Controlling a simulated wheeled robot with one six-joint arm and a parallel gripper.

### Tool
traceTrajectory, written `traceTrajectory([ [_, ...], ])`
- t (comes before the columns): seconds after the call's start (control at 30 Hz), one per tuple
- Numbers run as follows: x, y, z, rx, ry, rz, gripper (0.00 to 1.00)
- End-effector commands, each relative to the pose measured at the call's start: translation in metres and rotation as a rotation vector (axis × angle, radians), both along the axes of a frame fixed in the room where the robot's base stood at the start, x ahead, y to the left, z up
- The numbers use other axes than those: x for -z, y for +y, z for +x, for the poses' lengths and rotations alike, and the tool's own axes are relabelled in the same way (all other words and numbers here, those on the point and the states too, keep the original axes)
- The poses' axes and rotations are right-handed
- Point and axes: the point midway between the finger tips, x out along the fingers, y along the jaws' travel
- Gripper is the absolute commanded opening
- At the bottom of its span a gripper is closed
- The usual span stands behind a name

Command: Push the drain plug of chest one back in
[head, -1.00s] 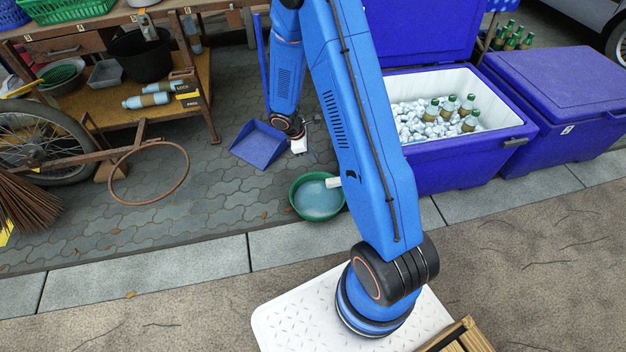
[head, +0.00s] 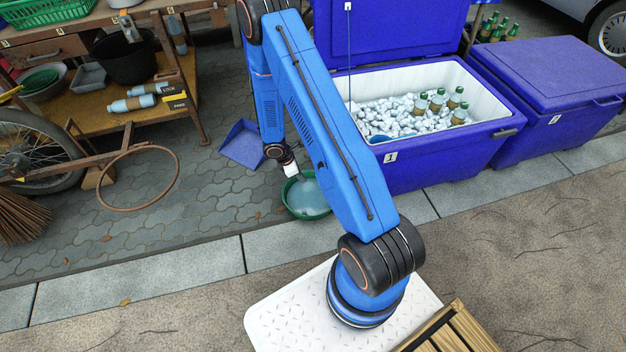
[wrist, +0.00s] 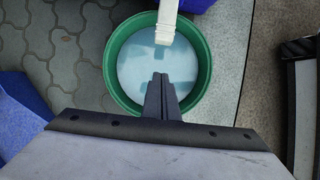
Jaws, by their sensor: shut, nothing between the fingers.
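Chest one (head: 440,158) is an open blue cooler marked 1, holding ice and several green bottles. In the wrist view a white drain spout (wrist: 166,22) comes in from the top edge and reaches over a green basin (wrist: 112,75). No separate plug can be made out. In the head view my arm hides the spout. My gripper (wrist: 160,80) is shut and empty, its dark fingertips over the basin's water, a little below the spout's end in the picture and apart from it. In the head view my gripper (head: 302,178) is above the basin (head: 296,212).
A closed blue chest (head: 555,75) marked 2 stands right of chest one. A blue dustpan (head: 242,145) lies left of the basin. A rusty ring (head: 138,207) and wheel are farther left.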

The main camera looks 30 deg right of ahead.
Motion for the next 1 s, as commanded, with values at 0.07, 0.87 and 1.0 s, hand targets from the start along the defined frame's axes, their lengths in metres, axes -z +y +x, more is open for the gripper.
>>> traceTrajectory([
  [0.07, 0.013, -0.005, -0.002, 0.000, 0.002, 0.001, 0.00],
  [0.87, 0.032, -0.051, -0.015, 0.000, -0.001, 0.000, 0.00],
  [1.0, 0.032, -0.052, -0.015, 0.000, 0.000, 0.000, 0.00],
])
